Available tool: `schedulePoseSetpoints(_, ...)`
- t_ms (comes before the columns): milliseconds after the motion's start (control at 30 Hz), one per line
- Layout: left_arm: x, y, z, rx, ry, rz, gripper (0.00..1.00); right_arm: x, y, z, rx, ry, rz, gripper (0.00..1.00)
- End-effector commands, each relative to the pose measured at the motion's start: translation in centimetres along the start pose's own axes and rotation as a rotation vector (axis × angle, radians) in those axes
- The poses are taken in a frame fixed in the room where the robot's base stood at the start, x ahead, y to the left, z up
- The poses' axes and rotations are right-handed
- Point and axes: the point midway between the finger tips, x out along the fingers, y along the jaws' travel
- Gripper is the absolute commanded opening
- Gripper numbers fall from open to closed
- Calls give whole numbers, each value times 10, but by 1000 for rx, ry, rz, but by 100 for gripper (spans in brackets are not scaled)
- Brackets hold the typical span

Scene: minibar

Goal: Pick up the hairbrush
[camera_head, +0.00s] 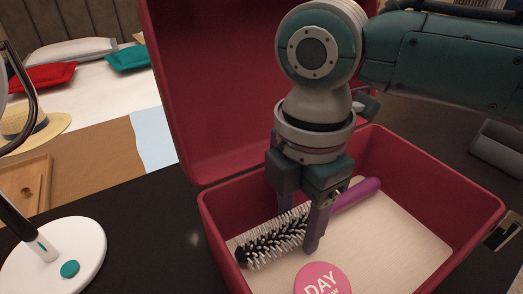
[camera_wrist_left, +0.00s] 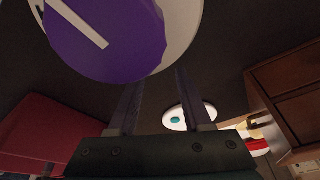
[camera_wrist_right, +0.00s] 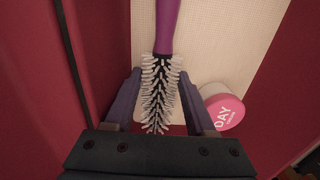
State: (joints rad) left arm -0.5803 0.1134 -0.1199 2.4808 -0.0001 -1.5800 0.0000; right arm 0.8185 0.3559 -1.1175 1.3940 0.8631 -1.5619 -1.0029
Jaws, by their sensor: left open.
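The hairbrush (camera_head: 277,236) has a purple handle and a round head with white and black bristles. It lies inside the red case, its handle toward the far right corner. My right gripper (camera_head: 308,240) points down into the case with its fingers on either side of the brush. In the right wrist view the bristle head (camera_wrist_right: 158,90) lies between the spread fingers, and the handle runs away toward the top. The fingers do not look closed on it. My left gripper (camera_wrist_left: 158,78) is open and empty in the left wrist view; it is not seen in the head view.
The red case (camera_head: 211,221) has an upright lid and walls around the brush. A pink DAY jar (camera_head: 322,280) stands in it near the brush. A white lamp base (camera_head: 62,258) stands at left. A purple-topped round object (camera_wrist_left: 105,40) is close beyond my left gripper.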

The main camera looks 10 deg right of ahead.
Motion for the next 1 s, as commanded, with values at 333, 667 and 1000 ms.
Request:
schedulePoseSetpoints(333, 0, 0, 0, 1, 0, -1, 49, 0, 0, 0, 0, 0, 0, 14)
schedulePoseSetpoints(667, 0, -2, 0, 9, -1, -7, 49, -1, 0, 0, 0, 0, 1, 0)
schedulePoseSetpoints(1000, -6, -3, -2, 10, -2, -8, 49, -18, 1, 0, 0, 1, 3, 0)
